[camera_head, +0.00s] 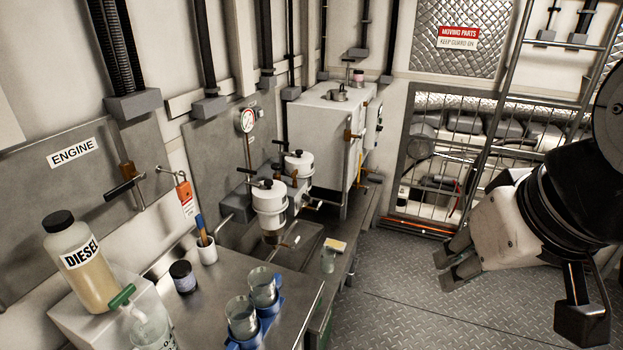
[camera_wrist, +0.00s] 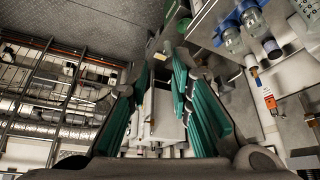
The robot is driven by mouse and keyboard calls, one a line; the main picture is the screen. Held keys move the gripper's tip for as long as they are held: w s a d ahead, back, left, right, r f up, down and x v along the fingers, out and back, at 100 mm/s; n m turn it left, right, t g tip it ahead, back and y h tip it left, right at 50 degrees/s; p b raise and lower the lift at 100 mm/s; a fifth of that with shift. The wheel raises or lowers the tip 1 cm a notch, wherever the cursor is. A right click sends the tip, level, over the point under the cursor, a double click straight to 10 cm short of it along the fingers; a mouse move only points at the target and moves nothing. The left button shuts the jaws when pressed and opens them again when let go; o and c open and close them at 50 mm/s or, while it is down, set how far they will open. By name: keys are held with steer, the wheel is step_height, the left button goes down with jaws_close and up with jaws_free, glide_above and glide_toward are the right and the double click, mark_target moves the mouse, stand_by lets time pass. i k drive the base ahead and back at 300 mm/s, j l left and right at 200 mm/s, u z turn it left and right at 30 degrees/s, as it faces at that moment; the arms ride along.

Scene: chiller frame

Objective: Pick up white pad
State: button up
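A small pale pad (camera_head: 335,244), white with a yellowish edge, lies at the right end of the steel bench, beside a small greenish jar (camera_head: 328,260). I take it for the white pad. My gripper (camera_head: 445,268) hangs over the floor to the right of the bench in the head view, well apart from the pad. In the wrist view my gripper (camera_wrist: 160,62) shows two fingers with teal inner faces, spread with an empty gap between them. I cannot make out the pad surely in the wrist view.
The steel bench holds two glass beakers in a blue holder (camera_head: 259,322), a dark-lidded jar (camera_head: 183,276), a brush cup (camera_head: 206,250) and a diesel bottle (camera_head: 80,262). White filter housings (camera_head: 270,208) stand behind. A ladder (camera_head: 500,110) rises at right. The plate floor (camera_head: 385,290) is clear.

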mark_target(340, 247)
steer(key=i+l+u, duration=0.1)
steer(key=i+l, duration=0.6)
steer(key=l, duration=0.15)
steer(key=i+l+u, duration=0.15)
steer(key=i+l, duration=0.2)
steer(key=i+l+u, duration=0.1)
steer(key=i+l, duration=0.25)
steer(key=l, duration=0.15)
steer(key=i+l, duration=0.3)
steer(key=l, duration=0.2)
steer(key=u, duration=0.05)
